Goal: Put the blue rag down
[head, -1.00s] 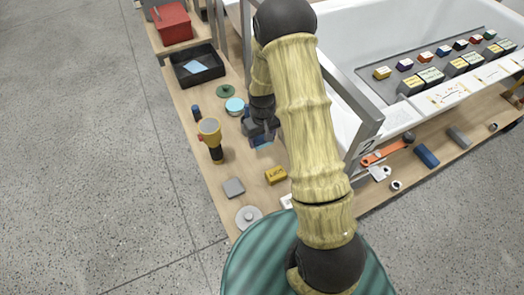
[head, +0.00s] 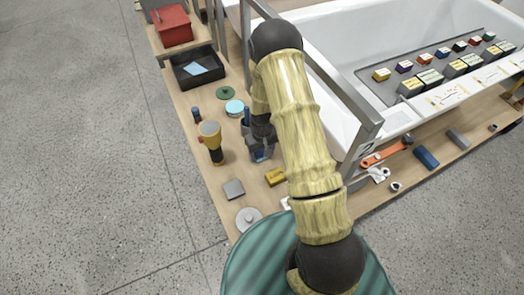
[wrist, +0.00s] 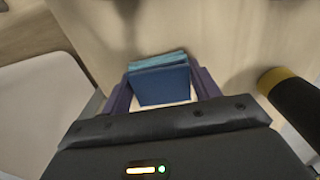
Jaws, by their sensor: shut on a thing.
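The blue rag (wrist: 160,85) is a folded blue piece with a teal upper edge, held between the two purple fingers of my gripper (wrist: 163,92) in the wrist view. In the head view my gripper (head: 262,148) is low over the wooden bench (head: 198,103), left of the tub frame. The rag is only a small blue patch there, mostly hidden by the fingers. I cannot tell whether the rag touches the wood.
A yellow-and-black flashlight (head: 211,140) stands to the left. A yellow box (head: 275,176) and grey block (head: 233,189) lie in front. The metal frame (head: 352,105) is to the right.

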